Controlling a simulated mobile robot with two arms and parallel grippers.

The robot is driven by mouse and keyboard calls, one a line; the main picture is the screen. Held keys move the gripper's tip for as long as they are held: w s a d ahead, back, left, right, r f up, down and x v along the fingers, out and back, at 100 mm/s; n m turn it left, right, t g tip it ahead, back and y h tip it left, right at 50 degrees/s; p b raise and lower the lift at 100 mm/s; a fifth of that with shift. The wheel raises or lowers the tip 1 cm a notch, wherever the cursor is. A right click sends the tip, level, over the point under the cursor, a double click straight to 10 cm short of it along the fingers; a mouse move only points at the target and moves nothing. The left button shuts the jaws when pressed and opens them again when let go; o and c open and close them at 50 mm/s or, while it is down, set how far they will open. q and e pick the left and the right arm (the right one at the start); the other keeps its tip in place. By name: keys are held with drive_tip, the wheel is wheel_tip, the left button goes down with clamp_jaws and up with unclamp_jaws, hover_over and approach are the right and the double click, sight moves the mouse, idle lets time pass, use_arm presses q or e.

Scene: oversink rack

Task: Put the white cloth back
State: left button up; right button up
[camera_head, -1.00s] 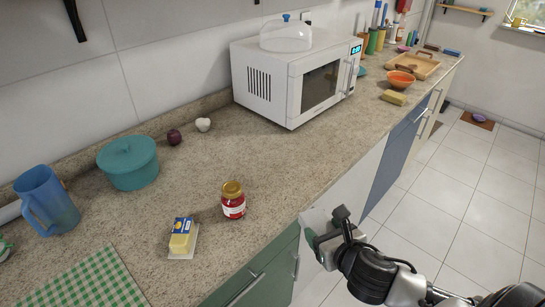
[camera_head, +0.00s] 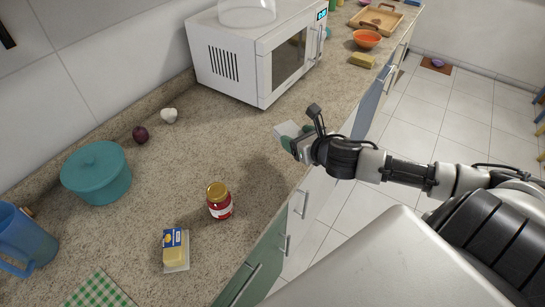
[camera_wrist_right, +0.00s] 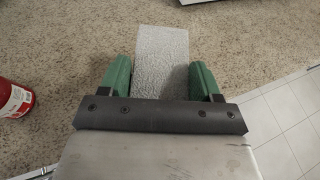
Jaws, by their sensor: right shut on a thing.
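My right gripper (camera_head: 298,139) is above the front part of the counter, between the microwave and the red jar. It is shut on a light grey-white cloth (camera_head: 286,129). In the right wrist view the cloth (camera_wrist_right: 161,45) sticks out forward between the two green fingers of the right gripper (camera_wrist_right: 161,82), with the speckled counter below it. The cloth's near end is hidden behind the gripper's dark front plate. My left gripper is not in view.
A red jar (camera_head: 219,203) and butter on a small dish (camera_head: 175,252) stand on the counter (camera_head: 225,145). The white microwave (camera_head: 235,60) is behind the gripper. A teal pot (camera_head: 97,175) and blue jug (camera_head: 22,240) are at left. The counter's middle is clear.

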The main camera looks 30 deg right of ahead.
hover_over(273, 166)
wheel_tip(273, 166, down, 4)
drive_tip(key=shift+r+p, duration=0.1)
drive_tip(key=shift+p, duration=0.25)
drive_tip(key=shift+f, duration=2.05)
drive_tip(key=shift+f, duration=0.1)
drive_tip(key=o, duration=0.9)
drive_tip(key=shift+c, duration=0.2)
drive_tip(key=v, duration=1.2)
drive_tip(key=shift+b, duration=0.4)
